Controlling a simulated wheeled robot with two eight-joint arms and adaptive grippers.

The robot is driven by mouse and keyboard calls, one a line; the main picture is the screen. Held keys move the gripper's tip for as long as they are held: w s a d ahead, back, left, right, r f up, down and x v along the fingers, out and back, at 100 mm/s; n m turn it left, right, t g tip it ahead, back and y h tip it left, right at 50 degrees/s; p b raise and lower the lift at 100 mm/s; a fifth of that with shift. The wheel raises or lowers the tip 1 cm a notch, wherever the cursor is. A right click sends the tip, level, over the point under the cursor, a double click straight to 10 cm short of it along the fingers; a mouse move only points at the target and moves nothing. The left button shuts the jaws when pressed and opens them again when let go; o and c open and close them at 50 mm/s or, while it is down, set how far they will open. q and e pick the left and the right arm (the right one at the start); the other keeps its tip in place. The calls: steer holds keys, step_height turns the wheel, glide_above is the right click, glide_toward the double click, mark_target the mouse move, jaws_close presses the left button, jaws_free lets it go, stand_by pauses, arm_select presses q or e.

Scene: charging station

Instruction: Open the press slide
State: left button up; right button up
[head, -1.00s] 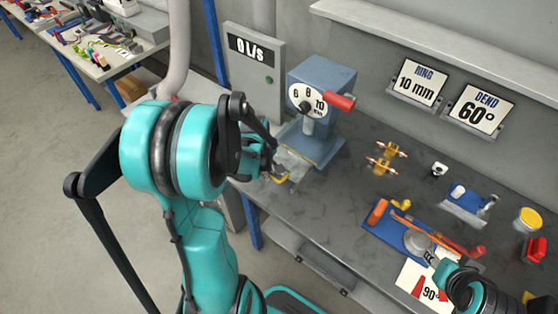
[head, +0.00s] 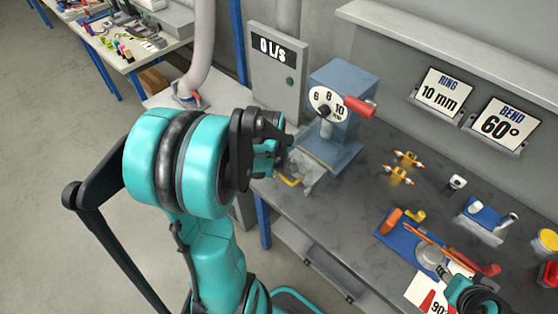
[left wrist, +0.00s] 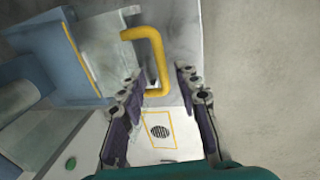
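The press (head: 343,95) is a blue block with a white dial and a red handle, at the back left of the bench. Its grey slide (head: 312,170) lies low at the front, with a yellow handle (head: 290,181) at its edge. In the left wrist view the yellow handle (left wrist: 157,45) is a bent bar just ahead of my fingers, with one end lying between them. My left gripper (left wrist: 160,78) is open, with a gap between both fingers and the bar. In the head view my arm mostly hides it. My right gripper shows only partly, at the lower right (head: 462,290).
A grey panel reading "0 L/S" (head: 277,75) stands left of the press. Yellow fittings (head: 402,168), a blue tray (head: 392,235) with orange-red parts and a blue fixture (head: 485,218) lie to the right. Signs reading 10 mm (head: 442,93) and 60° (head: 500,125) stand behind.

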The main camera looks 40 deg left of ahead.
arm_select(q)
step_height(320, 180, up, 10)
steer(key=s, duration=0.2)
steer(key=shift+f, duration=0.2)
stand_by(0.3)
steer(key=s+d+m+t, duration=0.2)
steer(key=d+m, duration=0.6)
steer(key=s+d+r+m+t+b, duration=0.1)
steer(key=s+d+m+t, duration=0.1)
steer(key=d+m, duration=0.6)
steer(key=shift+d+r+m+t, duration=0.2)
steer(key=shift+d+m+t, duration=0.15)
steer(key=shift+m+t, duration=0.25)
